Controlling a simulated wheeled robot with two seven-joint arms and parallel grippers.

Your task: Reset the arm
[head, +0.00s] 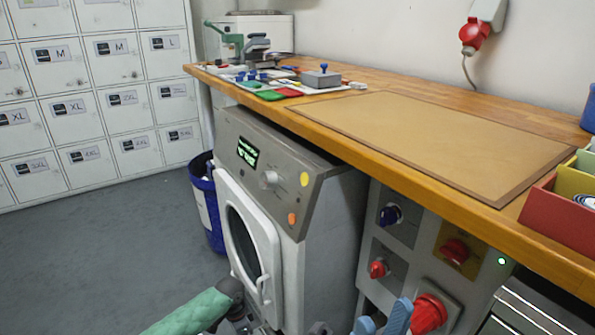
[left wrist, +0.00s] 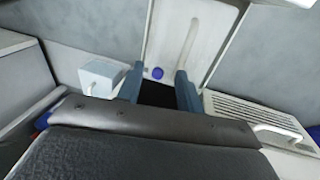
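My right gripper (head: 383,322) shows at the bottom edge of the head view, in front of the control panel. Its two blue fingertips stand apart, with nothing seen between them; the rest is cut off by the frame. My left gripper (left wrist: 158,88) shows in the left wrist view. Its two blue-grey fingers are apart and no held object shows between them, only a dark area. Beyond its fingers is a pale panel with a blue round knob (left wrist: 157,73). The left gripper's fingers cannot be made out in the head view.
A wooden counter (head: 395,150) with a brown board (head: 440,142) runs above a front-loading washer (head: 265,200) and a knobbed panel (head: 420,245). Small items lie at its far end; a red bin (head: 555,222) stands at right. A blue bucket (head: 209,210) is on the floor. Floor at left is clear.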

